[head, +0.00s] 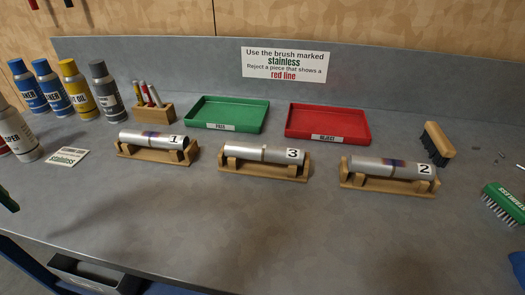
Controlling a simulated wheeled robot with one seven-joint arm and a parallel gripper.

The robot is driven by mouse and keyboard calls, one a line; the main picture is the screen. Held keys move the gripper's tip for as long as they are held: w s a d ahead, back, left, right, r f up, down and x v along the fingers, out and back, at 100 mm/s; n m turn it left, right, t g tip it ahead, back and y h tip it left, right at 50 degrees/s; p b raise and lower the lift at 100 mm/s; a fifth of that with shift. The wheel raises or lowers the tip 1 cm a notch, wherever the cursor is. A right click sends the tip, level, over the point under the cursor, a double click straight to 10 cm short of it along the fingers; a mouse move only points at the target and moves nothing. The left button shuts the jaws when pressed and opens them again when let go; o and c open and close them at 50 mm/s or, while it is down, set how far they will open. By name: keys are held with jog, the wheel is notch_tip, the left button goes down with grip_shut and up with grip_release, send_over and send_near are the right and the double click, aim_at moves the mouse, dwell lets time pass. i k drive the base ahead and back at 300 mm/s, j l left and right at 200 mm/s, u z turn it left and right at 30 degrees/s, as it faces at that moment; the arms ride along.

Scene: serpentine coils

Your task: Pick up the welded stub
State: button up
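Three silver metal stubs lie on wooden cradles in a row across the bench in the head view. Stub 1 (148,138) is at the left, with a bluish-purple tint around its middle. Stub 3 (250,154) is in the middle, with a narrow tan ring. Stub 2 (385,167) is at the right, with a purple-blue and brownish band. Each number label is near the stub's right end. I cannot tell a red line on any of them. My gripper is not in view.
A green PASS tray (250,103) and a red REJECT tray (300,112) lie empty behind the stubs. Several bottles (70,85) and a pen holder (155,113) stand left. A wooden brush (438,143) and green brush (505,202) lie right. The front middle is clear.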

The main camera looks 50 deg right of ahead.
aim_at(264, 153)
jog(key=k+l+u, duration=0.15)
jog(key=k+l, duration=0.2)
jog(key=k+l+u, duration=0.15)
jog(key=k+l, duration=0.2)
jog(key=k+l+u, duration=0.15)
jog(key=k, duration=0.35)
jog(key=k+l+u, duration=0.15)
jog(key=k+l, duration=0.15)
jog(key=k, duration=0.15)
